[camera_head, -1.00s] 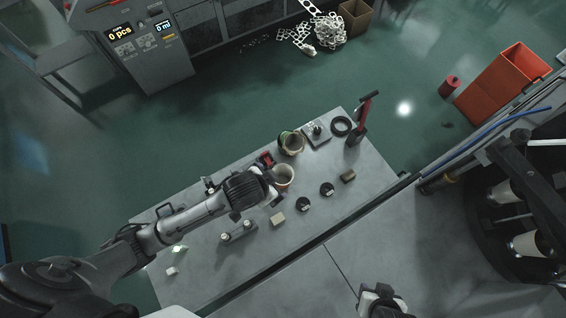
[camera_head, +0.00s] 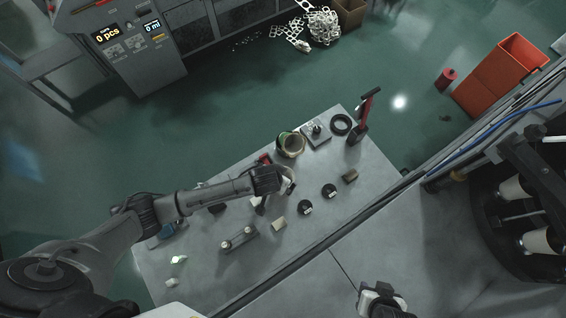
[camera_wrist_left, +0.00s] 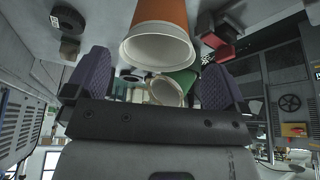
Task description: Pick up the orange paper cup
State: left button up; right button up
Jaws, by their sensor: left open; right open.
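The orange paper cup (camera_wrist_left: 160,14) shows at the top of the left wrist view, its white rim toward the picture's bottom. It stands between the lines of my left gripper's two purple-padded fingers, with space on both sides. In the head view my left gripper (camera_head: 274,195) is at the cup and hides most of it. A green cup (camera_wrist_left: 183,78) shows behind it in the wrist view. In the head view a cup with a greenish side (camera_head: 290,145) stands just beyond. My left gripper is open. My right gripper (camera_head: 381,299) is open and empty at the bottom edge.
The grey table (camera_head: 375,180) also holds two black discs (camera_head: 305,206), small blocks (camera_head: 278,222), a black ring (camera_head: 341,124) and a red-handled tool (camera_head: 365,115). A dark machine (camera_head: 530,200) stands at the right.

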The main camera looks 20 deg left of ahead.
pick_arm(q)
jog(key=shift+x, duration=3.35)
jog(key=shift+s, duration=0.2)
jog(key=shift+c, duration=0.2)
jog(key=c, duration=0.8)
jog(key=shift+c, duration=0.2)
